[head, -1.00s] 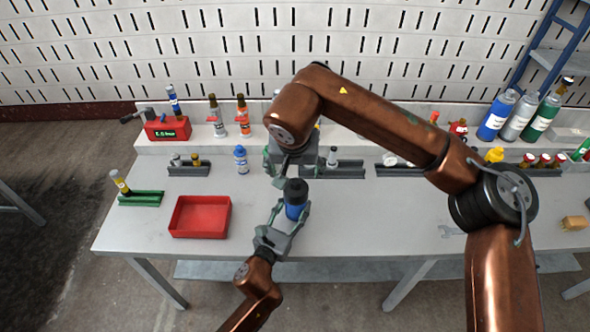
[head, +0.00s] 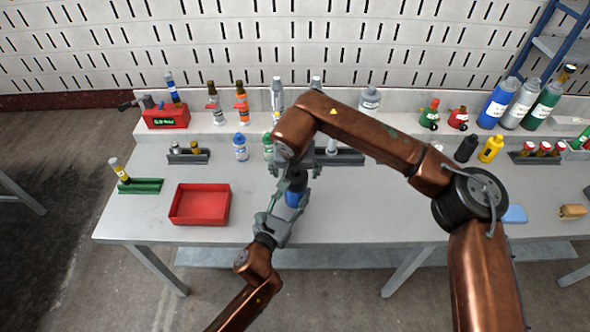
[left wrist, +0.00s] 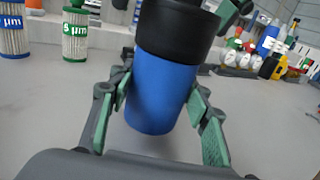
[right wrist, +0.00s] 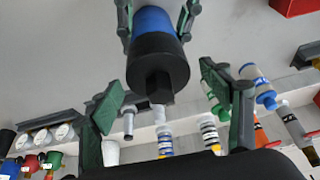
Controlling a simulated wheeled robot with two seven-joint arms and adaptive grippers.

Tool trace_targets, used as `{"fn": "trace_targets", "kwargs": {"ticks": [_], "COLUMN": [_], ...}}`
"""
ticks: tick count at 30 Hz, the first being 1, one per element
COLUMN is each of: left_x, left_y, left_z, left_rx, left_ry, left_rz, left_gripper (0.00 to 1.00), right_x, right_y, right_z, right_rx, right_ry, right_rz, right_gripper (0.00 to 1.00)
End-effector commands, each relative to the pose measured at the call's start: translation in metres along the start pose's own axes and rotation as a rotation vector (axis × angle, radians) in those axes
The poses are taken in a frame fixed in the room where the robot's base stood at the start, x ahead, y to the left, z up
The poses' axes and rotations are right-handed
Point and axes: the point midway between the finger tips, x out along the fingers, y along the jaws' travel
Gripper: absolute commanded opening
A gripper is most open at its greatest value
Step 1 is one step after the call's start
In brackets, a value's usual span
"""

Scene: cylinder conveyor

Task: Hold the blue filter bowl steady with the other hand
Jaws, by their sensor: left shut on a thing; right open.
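The blue filter bowl (left wrist: 160,95) with its black cap (left wrist: 178,30) is held a little tilted by my left gripper (left wrist: 155,108), whose green-padded fingers close on both sides of it. In the head view the bowl (head: 293,199) shows as a small blue patch above the table, its cap mostly hidden by my right gripper (head: 292,180). In the right wrist view the black cap (right wrist: 158,62) with its hex top points toward my open right gripper (right wrist: 165,100). The right fingers stand apart on either side of the hex end; contact cannot be told.
A red tray (head: 201,221) lies left of the grippers on the grey table (head: 345,215). A green holder (head: 141,186) is farther left. Bottles and cartridges line the back shelf. The front middle of the table is clear.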

Motion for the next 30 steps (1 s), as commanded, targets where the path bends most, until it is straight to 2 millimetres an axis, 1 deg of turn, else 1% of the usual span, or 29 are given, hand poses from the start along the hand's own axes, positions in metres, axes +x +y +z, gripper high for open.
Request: {"fn": "trace_targets", "kwargs": {"ticks": [4, 5, 23, 24, 30], "left_x": [0.0, 0.0, 0.0, 0.0, 0.0], "left_y": [0.0002, 0.0002, -0.0001, -0.0001, -0.0002], "left_z": [-0.0004, -0.0004, -0.0004, -0.0004, -0.0003], "left_rx": [0.0, 0.0, -0.001, -0.001, -0.001], "left_ry": [0.001, 0.001, 0.001, 0.001, 0.001], "left_rz": [0.0, 0.0, 0.0, 0.0, 0.0], "left_gripper": [0.16, 0.16, 0.16, 0.16, 0.16], "right_x": [0.0, 0.0, -0.0002, -0.0002, -0.0003], "right_y": [0.0001, 0.0001, 0.0001, 0.0001, 0.0], "right_z": [0.0001, 0.0001, 0.0001, 0.0001, 0.0001], "right_rx": [0.0, 0.0, 0.0, 0.0, 0.0], "right_ry": [0.0, 0.0, -0.001, -0.001, -0.001], "right_rz": [0.0, 0.0, 0.0, 0.0, 0.0], "right_gripper": [0.71, 0.7, 0.28, 0.52, 0.38]}}
